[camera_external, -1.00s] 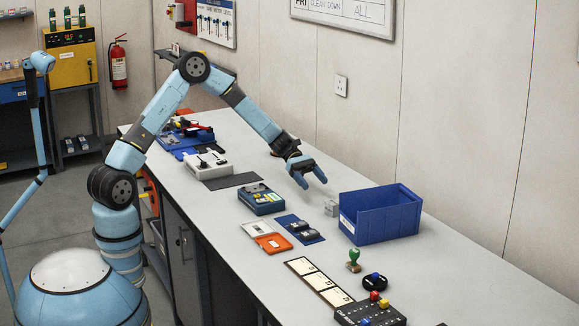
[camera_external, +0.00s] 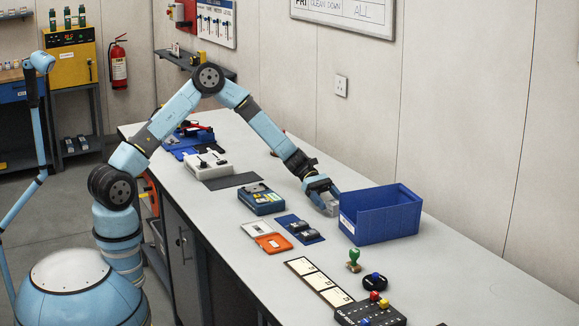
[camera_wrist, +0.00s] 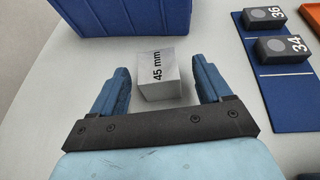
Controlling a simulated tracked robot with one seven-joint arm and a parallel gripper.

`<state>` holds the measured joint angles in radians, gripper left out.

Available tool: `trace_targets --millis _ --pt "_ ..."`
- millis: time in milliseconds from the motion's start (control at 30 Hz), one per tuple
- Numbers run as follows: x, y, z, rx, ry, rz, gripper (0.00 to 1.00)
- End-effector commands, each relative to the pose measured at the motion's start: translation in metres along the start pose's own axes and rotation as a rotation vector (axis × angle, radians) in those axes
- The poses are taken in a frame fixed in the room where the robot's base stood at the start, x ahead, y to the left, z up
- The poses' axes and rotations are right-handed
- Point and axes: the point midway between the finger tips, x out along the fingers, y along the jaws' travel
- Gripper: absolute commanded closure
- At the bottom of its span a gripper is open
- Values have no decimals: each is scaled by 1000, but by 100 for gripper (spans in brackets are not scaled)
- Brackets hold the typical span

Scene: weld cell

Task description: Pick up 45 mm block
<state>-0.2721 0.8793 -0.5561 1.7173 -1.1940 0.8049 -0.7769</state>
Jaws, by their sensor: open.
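The 45 mm block (camera_wrist: 158,78) is a small silver-grey cube with "45 mm" printed on its top face. In the wrist view it stands on the bench between the two blue fingers of my gripper (camera_wrist: 160,88), with a gap showing on each side. My gripper is open around the block. In the external view my gripper (camera_external: 323,200) is low at the bench, and the block (camera_external: 330,204) is partly hidden by the fingers.
A blue bin (camera_external: 380,222) stands close beside the block, beyond the fingertips in the wrist view. A blue mat (camera_wrist: 285,95) with blocks marked 34 (camera_wrist: 283,48) and 36 lies to the right there. A green-handled stamp (camera_external: 354,258) stands nearer the camera.

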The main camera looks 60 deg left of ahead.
Motion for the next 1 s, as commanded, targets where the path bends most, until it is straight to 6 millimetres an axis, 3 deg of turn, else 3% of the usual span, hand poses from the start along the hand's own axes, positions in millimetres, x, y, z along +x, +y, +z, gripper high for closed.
trace_targets --millis 233,500,1000 --pt "33 2 -3 0 0 -2 22" --pt "37 2 -3 0 0 0 22" --pt "37 2 -3 0 0 0 69"
